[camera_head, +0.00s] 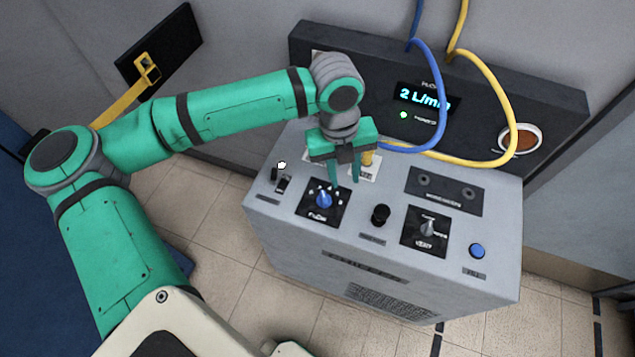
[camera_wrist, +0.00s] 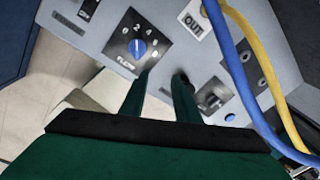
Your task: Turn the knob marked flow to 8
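The flow knob (camera_head: 323,200) is blue and sits on a black square plate marked FLOW on top of the grey cabinet. In the wrist view the blue knob (camera_wrist: 138,48) shows a white line pointing towards 2, with a scale of numbers around it. The display (camera_head: 424,97) reads 2 L/min. My gripper (camera_head: 344,183) is open and empty, its two green fingers pointing down, apart from the knob. In the wrist view my gripper (camera_wrist: 162,75) has its fingertips below and right of the knob. Its fingers hide part of the panel.
A black knob (camera_head: 380,213), a grey selector (camera_head: 428,227) and a blue button (camera_head: 477,251) stand right of the flow plate. A switch (camera_head: 284,184) is at its left. Blue (camera_head: 440,75) and yellow (camera_head: 497,75) hoses loop behind my gripper.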

